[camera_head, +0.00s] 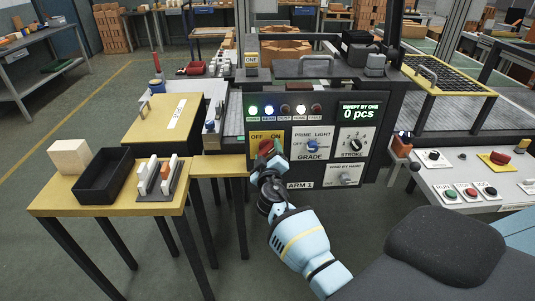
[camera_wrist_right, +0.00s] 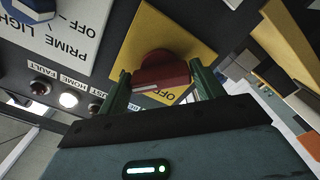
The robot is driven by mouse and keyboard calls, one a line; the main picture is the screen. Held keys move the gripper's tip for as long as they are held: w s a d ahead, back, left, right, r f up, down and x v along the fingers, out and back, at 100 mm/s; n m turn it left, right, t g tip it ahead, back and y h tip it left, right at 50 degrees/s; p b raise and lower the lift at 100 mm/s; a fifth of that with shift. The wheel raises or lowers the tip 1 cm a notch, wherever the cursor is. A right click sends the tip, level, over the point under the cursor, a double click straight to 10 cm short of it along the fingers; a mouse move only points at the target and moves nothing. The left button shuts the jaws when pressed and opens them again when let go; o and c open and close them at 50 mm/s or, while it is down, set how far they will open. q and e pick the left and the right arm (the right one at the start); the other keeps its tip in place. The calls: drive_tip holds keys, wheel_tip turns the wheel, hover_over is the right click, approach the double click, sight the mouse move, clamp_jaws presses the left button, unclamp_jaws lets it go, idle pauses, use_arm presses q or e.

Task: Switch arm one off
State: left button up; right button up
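The arm one switch is a red knob (camera_wrist_right: 160,72) on a yellow plate marked OFF and ON; the plate (camera_head: 267,137) sits at the left of the dark control panel (camera_head: 232,112), above a label reading ARM 1 (camera_head: 300,185). My right gripper (camera_head: 268,150) is at this knob and covers part of it in the head view. In the right wrist view its green fingers (camera_wrist_right: 160,84) stand on both sides of the knob, very close to it. Whether both touch it is unclear. The knob's exact setting is hard to read. My left gripper is not in view.
Beside the switch are the PRIME LIGHT grade dial (camera_head: 312,145) and the STROKE dial (camera_head: 355,143). Green, blue and white lamps (camera_head: 300,109) are lit above. A wooden table (camera_head: 60,203) with a black tray (camera_head: 104,178) stands left. A button console (camera_head: 465,178) stands right.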

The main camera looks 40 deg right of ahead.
drive_tip(key=c, duration=0.5)
drive_tip(key=shift+c, duration=0.2)
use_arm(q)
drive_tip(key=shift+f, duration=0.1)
use_arm(e)
drive_tip(key=shift+n, duration=0.5)
drive_tip(key=n, duration=0.2)
drive_tip(key=shift+n, duration=0.4)
drive_tip(key=n, duration=0.3)
drive_tip(key=shift+n, duration=0.4)
drive_tip(key=n+p, duration=0.1)
drive_tip(key=n, duration=0.5)
drive_tip(key=shift+r, duration=0.15)
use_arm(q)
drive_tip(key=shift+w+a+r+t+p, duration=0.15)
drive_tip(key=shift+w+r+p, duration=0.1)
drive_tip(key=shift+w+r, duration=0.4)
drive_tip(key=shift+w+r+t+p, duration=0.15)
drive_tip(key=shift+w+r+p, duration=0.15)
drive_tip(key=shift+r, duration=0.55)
use_arm(e)
drive_tip(key=shift+n, duration=2.4)
